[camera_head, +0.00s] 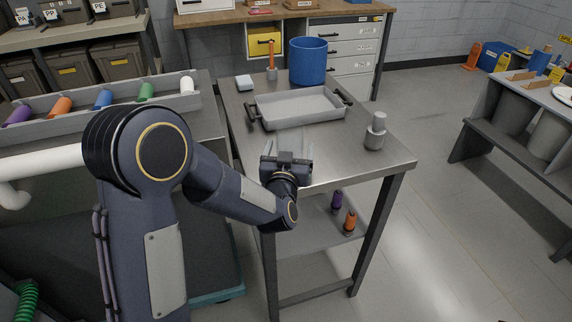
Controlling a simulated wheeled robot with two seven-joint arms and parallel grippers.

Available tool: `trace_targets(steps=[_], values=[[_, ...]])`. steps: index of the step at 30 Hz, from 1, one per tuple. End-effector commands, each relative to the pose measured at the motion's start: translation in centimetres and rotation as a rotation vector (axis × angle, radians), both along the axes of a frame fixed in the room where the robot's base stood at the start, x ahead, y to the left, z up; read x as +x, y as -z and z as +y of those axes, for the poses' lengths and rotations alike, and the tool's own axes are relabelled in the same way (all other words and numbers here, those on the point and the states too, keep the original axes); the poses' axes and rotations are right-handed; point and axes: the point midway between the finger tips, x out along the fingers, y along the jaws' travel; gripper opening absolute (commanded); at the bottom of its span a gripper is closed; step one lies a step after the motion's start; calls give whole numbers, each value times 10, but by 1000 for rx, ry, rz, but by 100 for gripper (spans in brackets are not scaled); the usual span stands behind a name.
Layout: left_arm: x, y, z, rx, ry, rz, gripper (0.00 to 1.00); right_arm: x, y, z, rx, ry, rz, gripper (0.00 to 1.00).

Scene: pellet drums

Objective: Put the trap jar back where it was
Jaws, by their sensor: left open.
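A grey jar-like thing (375,134) with a narrower top stands upright near the right edge of the steel table (345,167). It may be the trap jar; I see no label on it. My left gripper (287,150) is open at the table's front edge, with its fingers pointing away from me. It is left of the grey jar and apart from it. Nothing shows between its fingers. My right gripper is not in view.
A grey tray (298,121) with black handles lies beyond my left gripper. A blue drum (308,60), an orange stick in a holder (271,62) and a white block (244,83) stand behind it. A purple bottle (337,200) and an orange one (350,221) stand on the lower shelf.

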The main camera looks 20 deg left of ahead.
Motion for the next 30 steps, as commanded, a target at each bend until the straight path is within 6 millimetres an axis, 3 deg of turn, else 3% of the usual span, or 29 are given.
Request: trace_targets(steps=[9,15,25,30], values=[[-68,1,-11,-1,5,1,84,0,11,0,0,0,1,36],[-99,1,-15,0,3,1,84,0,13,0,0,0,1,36],[-110,0,-14,-19,11,14,84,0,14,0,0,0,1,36],[-114,-3,-8,-165,111,132,84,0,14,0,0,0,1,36]])
